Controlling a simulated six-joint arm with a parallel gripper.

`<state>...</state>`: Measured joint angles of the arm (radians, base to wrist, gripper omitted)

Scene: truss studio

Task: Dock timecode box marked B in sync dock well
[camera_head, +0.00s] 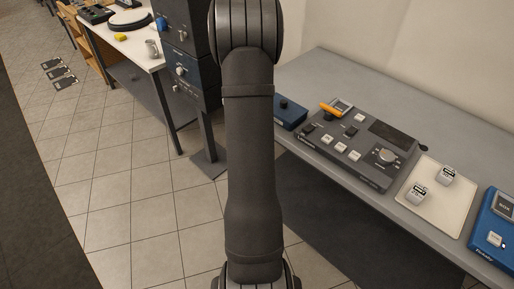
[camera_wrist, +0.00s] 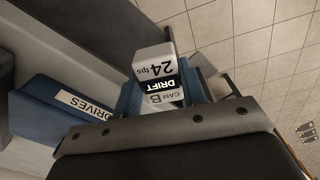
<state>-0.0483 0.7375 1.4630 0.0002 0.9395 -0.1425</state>
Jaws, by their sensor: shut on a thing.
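The timecode box marked B (camera_wrist: 154,68) is white with a label reading "24 fps", "DRIFT" and "CAM B"; it shows in the wrist view. My gripper (camera_wrist: 162,88) is shut on it, and the box stands between the blue-sided fingers. The gripper is out of sight in the head view, where my arm fills the middle. A blue unit (camera_head: 482,238), which may be the sync dock, is cut off by the right edge of the head view. It has a dark labelled panel and a small white piece in it. I cannot make out an empty well.
A grey control console (camera_head: 375,141) with an orange-handled item stands on the grey bench. A blue bin labelled "DRIVES" (camera_wrist: 48,111) is at the wrist view's left. Tiled floor lies left.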

